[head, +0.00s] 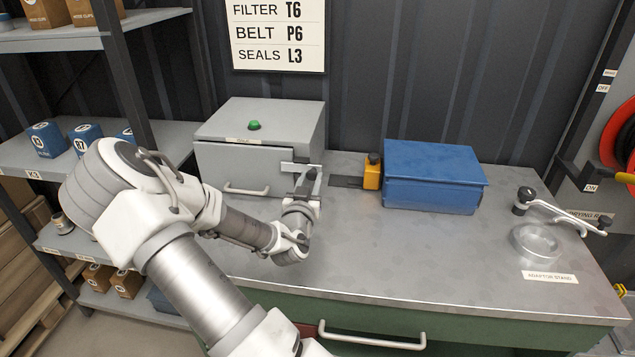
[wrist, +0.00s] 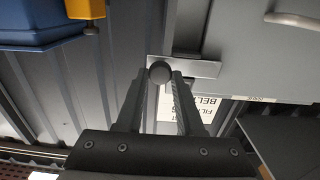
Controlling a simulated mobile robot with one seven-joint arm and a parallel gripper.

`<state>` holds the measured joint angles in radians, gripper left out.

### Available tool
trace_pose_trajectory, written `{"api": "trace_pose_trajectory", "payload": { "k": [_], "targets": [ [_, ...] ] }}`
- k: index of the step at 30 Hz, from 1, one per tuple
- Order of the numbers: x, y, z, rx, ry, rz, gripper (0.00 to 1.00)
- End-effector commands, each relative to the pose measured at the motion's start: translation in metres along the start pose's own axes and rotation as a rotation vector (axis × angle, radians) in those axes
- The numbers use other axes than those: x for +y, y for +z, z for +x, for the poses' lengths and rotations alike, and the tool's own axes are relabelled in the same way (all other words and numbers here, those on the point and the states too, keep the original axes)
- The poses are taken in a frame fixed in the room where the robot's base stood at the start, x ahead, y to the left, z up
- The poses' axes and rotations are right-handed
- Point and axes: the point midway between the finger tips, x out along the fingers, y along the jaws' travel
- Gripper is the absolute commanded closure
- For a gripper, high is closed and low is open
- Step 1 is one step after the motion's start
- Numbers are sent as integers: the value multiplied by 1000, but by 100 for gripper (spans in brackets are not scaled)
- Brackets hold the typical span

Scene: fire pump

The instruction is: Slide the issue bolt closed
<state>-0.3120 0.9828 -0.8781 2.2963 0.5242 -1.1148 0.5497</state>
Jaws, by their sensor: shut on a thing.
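The issue bolt is on the right front edge of a grey metal cabinet (head: 258,135) with a green button on top. Its light metal plate (head: 290,168) shows beside my gripper in the head view; in the wrist view the plate (wrist: 200,68) runs across the cabinet front. My gripper (head: 309,178) is at this right front corner, its fingers on either side of the bolt's round dark knob (wrist: 160,72) in the wrist view. It is shut on the knob. The cabinet door looks closed. My fingers hide the knob in the head view.
An orange block (head: 373,172) with a black knob stands right of the cabinet, against a blue box (head: 433,176). The bench top (head: 400,255) is clear in front.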

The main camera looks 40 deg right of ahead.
Motion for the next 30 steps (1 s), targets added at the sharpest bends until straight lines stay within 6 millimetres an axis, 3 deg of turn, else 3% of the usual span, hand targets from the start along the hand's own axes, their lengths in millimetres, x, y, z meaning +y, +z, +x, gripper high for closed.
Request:
{"api": "trace_pose_trajectory", "payload": {
  "k": [4, 5, 9, 20, 25, 30],
  "targets": [
    [-5, -2, 1, 4, -12, 2, 100],
    [-5, -2, 1, 4, -12, 2, 58],
    [-4, -1, 0, 3, -11, 2, 35],
    [-3, 0, -3, 1, -8, 1, 35],
    [-3, 0, -26, -1, -8, 3, 35],
    [-3, 0, -66, -1, -11, 1, 35]
  ]
}}
